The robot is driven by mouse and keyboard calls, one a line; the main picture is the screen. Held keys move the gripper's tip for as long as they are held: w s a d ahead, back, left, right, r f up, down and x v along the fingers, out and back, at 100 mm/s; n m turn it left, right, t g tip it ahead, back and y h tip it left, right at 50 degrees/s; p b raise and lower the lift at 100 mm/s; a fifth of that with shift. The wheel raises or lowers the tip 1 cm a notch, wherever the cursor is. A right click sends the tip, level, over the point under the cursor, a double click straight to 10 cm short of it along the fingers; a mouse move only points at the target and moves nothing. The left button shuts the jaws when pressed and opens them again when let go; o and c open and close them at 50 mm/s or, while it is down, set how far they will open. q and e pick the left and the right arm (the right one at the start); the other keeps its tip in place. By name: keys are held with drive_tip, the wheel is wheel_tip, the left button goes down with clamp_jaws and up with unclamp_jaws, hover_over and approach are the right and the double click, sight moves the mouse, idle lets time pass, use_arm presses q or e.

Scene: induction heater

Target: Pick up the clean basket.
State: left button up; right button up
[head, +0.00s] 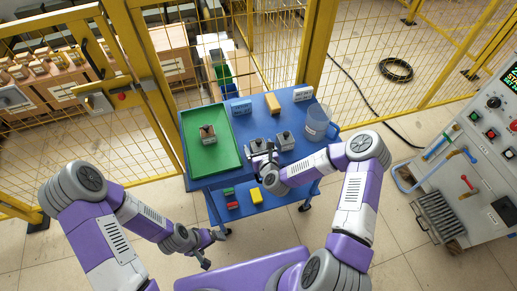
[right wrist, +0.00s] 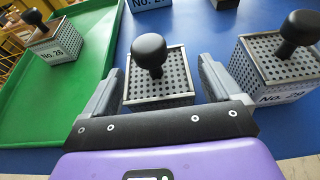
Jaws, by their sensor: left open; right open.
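A perforated metal basket with a black knob (right wrist: 155,82) stands on the blue table; in the head view it is the left grey basket (head: 256,146), partly covered by my gripper. My right gripper (right wrist: 163,100) is open above it, with one finger on each side, not closed on it. A second grey basket (head: 285,141) stands to its right, also in the right wrist view (right wrist: 280,68). A third, browner-looking basket (head: 208,134) stands in the green tray. I cannot tell for sure which is the clean one. My left gripper (head: 210,249) is open and empty, low beside the table.
The green tray (head: 230,160) fills the table's left side. Blue and white label blocks, a yellow block (head: 273,104) and a clear jug (head: 317,122) stand behind and to the right. Small coloured blocks lie on the lower shelf. A control console (head: 480,150) stands at right; yellow fencing stands behind.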

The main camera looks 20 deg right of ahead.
drive_tip(key=shift+c, duration=0.3)
drive_tip(key=c, duration=1.1)
